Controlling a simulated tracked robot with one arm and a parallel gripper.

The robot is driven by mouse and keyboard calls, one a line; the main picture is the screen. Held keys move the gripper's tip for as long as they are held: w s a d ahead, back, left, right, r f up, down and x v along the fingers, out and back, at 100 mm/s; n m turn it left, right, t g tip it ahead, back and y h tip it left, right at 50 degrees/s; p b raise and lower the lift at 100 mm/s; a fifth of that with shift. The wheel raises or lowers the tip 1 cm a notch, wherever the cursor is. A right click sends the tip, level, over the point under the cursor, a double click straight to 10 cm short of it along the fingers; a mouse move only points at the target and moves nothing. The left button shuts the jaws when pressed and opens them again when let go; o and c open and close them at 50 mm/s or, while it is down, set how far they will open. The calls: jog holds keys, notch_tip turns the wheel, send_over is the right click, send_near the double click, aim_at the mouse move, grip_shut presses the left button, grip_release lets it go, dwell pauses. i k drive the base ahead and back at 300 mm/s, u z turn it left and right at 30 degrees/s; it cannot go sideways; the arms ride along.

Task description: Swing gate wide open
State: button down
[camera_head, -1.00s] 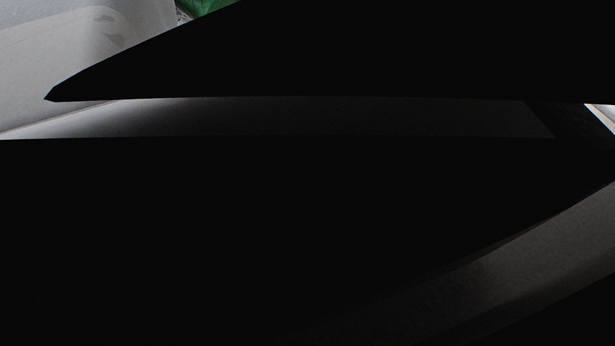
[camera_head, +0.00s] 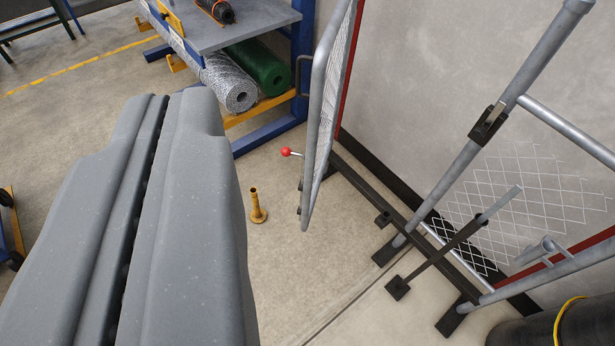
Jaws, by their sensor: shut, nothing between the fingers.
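The gate (camera_head: 318,135) is a grey tubular frame with wire mesh, seen nearly edge-on in the upper middle of the head camera view. A lever with a red ball knob (camera_head: 286,152) sticks out from its left side. My gripper (camera_head: 158,98) is the large grey pair of fingers at the left, pressed together along a dark seam. It is empty and stands apart from the gate, to its left. A grey post (camera_head: 465,155) with a dark bracket stands to the right of the gate, over a dark floor rail (camera_head: 350,178).
A blue-legged bench (camera_head: 300,60) with green (camera_head: 258,67) and wire mesh (camera_head: 232,88) rolls stands behind. A small yellow stand (camera_head: 257,207) sits on the floor between my gripper and the gate. A dark drum (camera_head: 545,328) is at lower right. Floor at lower middle is clear.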

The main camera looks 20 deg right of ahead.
aim_at(324, 49)
jog(key=u, duration=0.1)
jog(key=i, duration=1)
